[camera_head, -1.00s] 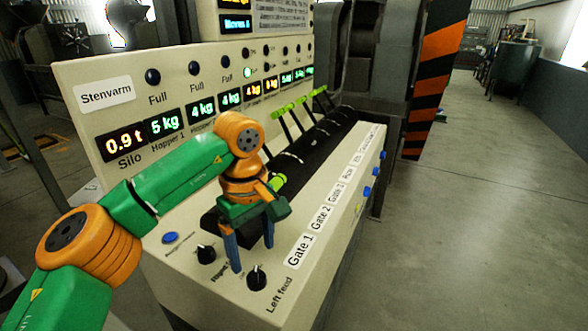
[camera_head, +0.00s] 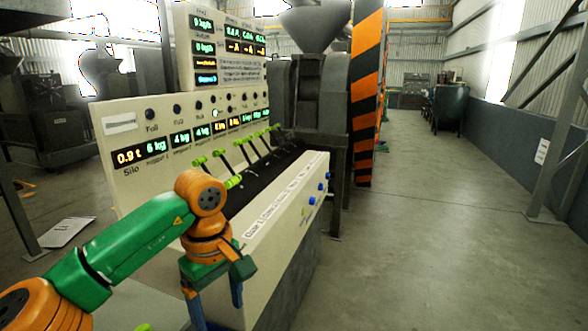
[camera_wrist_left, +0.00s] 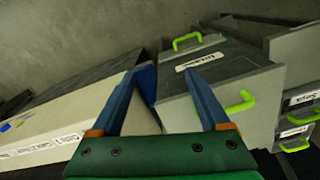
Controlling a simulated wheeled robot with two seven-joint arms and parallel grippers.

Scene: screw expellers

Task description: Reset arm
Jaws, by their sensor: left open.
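My left arm, green and orange, comes in from the left in the head view. My left gripper (camera_head: 217,311) points down with its two blue fingers apart, in front of the control console (camera_head: 285,215). Nothing shows between the fingers. In the left wrist view the gripper (camera_wrist_left: 158,73) is also open and empty, with the console (camera_wrist_left: 60,115) on the left and a grey bin (camera_wrist_left: 215,80) with green handles on the right. My right arm and gripper do not show.
The console carries a display panel (camera_head: 128,127) and a row of levers with green grips (camera_head: 233,182). A grey machine with a hopper (camera_head: 312,25) and an orange-black striped post (camera_head: 366,95) stand behind it. Open concrete floor (camera_head: 430,240) lies to the right.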

